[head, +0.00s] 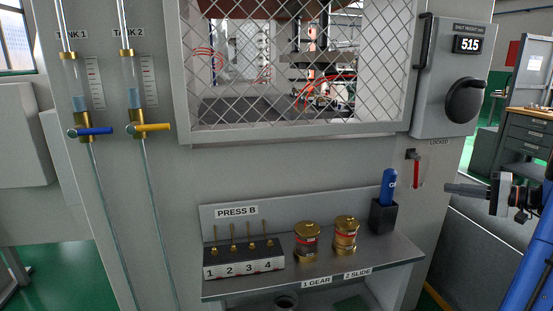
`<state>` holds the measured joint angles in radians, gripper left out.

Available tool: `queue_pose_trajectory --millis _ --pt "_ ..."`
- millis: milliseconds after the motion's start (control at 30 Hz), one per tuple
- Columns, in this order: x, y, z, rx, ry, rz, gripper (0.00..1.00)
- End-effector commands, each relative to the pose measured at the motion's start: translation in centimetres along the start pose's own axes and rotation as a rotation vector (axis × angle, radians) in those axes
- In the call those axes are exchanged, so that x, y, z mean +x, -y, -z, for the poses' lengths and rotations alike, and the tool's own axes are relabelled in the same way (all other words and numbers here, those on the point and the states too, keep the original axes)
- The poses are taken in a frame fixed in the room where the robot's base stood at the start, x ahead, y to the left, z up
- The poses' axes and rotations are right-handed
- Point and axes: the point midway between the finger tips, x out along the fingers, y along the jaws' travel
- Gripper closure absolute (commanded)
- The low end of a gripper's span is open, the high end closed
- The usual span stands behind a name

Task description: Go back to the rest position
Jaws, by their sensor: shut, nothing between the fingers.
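My gripper (449,188) is at the right edge of the head view, with its dark fingers pointing left. It is shut and empty. It hangs in front of the right side of the grey press cabinet (300,172), to the right of the red locking lever under the "LOCKED" label. Part of my blue arm shows behind it at the far right. The frame does not show whether the fingertips are clear of the cabinet's side.
A shelf (322,275) holds a numbered block (243,263), two brass canisters (307,240) and a blue-handled tool in a black holder (383,216). Above are a mesh window (293,127) and black knob (465,100). A drawer cabinet (525,135) stands behind, right.

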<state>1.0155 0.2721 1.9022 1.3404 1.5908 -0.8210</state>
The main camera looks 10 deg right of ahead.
Motion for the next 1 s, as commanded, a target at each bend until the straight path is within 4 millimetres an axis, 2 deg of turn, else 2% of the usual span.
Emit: queue_pose_trajectory --millis 167,300,500,733,1000 --pt "5.1 2.4 -6.0 0.006 0.125 -0.109 1.0" --pt "8.4 3.8 -11.9 0.005 0.228 -0.224 1.0" --pt "11.3 5.0 -20.2 -0.027 0.346 -0.391 1.0" --pt "12.2 5.3 -29.0 -0.105 0.441 -0.579 1.0" --pt "10.8 4.7 -37.5 -0.246 0.494 -0.779 1.0"
